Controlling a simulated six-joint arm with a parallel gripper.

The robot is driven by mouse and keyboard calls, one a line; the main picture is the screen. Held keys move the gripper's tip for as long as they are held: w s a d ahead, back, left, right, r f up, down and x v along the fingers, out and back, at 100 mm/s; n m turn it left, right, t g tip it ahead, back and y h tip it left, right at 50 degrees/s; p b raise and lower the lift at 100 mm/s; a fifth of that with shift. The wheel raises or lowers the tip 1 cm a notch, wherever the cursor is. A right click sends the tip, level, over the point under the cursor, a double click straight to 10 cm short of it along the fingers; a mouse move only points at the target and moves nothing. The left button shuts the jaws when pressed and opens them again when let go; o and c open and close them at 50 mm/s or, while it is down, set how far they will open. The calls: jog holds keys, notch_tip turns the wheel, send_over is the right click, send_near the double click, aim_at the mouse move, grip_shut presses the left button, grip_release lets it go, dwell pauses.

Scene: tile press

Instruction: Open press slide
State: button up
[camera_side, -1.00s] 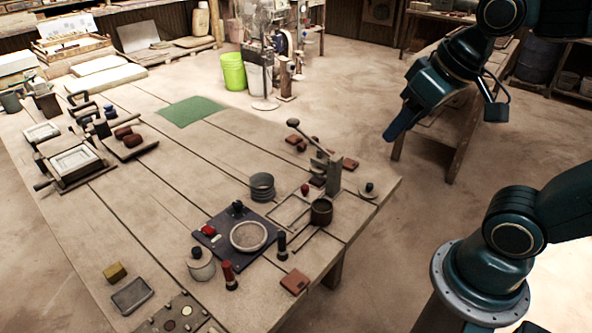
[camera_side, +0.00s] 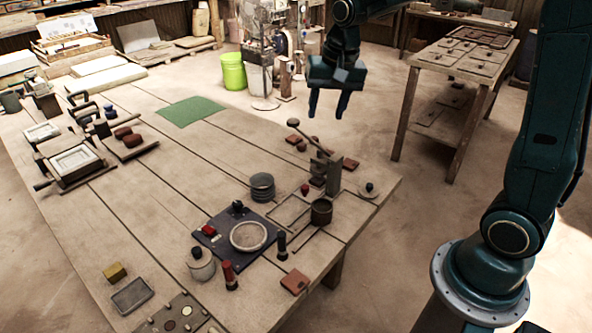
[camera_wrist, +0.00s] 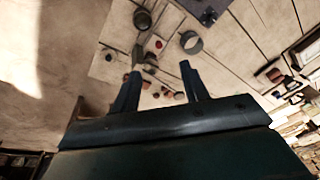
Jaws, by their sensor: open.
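A lever press (camera_side: 326,170) stands near the table's right end, with a long handle rising up and left to a round knob. A dark round cup (camera_side: 321,212) stands at its front, beside thin dark rails (camera_side: 290,214) on the table top. I cannot tell which part is the slide or whether it is open. My gripper (camera_side: 328,108) is open and empty, pointing down, high above and behind the press. In the wrist view the open fingers (camera_wrist: 160,72) frame the area around the press, and the cup (camera_wrist: 142,19) shows beyond them.
A dark board (camera_side: 215,238) with a round ring lies in front. Red-brown tiles lie around the press. A green mat (camera_side: 191,111) lies behind on the table.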

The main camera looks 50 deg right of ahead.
jog(key=w+d+f+m+g, duration=0.1)
jog(key=w+d+f+m, duration=0.25)
jog(key=w+f, duration=0.4)
jog(key=m+g, duration=0.1)
jog(key=m, duration=0.2)
send_over(305, 187)
notch_tip(305, 187, down, 10)
jog(key=shift+d, duration=0.1)
jog(key=shift+f, duration=0.2)
notch_tip(305, 187, down, 13)
jog(key=shift+f, duration=0.2)
grip_shut()
